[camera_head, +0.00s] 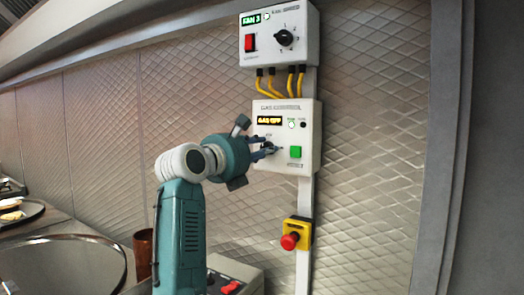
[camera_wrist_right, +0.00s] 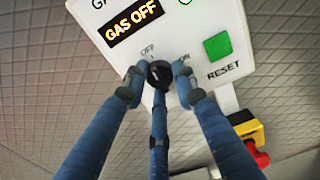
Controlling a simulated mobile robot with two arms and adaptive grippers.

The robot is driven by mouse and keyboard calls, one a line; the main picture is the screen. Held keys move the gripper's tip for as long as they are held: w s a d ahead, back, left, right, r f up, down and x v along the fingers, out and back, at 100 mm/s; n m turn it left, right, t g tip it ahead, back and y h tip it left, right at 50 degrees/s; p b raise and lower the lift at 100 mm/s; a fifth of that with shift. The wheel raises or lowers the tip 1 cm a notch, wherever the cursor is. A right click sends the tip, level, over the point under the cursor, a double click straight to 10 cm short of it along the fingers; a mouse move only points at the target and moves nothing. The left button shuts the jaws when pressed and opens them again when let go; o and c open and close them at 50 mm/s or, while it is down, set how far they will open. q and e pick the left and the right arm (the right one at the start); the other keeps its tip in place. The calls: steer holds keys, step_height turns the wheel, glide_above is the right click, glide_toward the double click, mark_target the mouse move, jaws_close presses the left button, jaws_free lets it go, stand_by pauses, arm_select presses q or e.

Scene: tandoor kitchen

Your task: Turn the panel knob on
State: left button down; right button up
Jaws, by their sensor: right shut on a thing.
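The white gas panel (camera_head: 312,140) is on the wall, its lit display (camera_wrist_right: 133,22) reading "GAS OFF". Its black knob (camera_wrist_right: 159,74) sits below the display, between the OFF and ON marks; I cannot tell where it points. My right gripper (camera_head: 268,149) is at the panel, its blue fingers closed around the knob. In the wrist view, two fingertips flank the knob and a third finger reaches it from below. The fingers hide part of the knob. My left gripper is not in view.
A green RESET button (camera_head: 295,152) is just right of the knob. The fan panel (camera_head: 300,47) with its black dial is above, joined by yellow cables. A red emergency button (camera_head: 290,241) is below. A large round metal rim (camera_head: 60,237) and a brown cup (camera_head: 142,252) are lower left.

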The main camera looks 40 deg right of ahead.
steer(key=shift+m+b, duration=3.35)
steer(key=shift+m, duration=5.45)
steer(key=o, duration=1.2)
steer(key=shift+c, duration=0.2)
steer(key=v, duration=1.2)
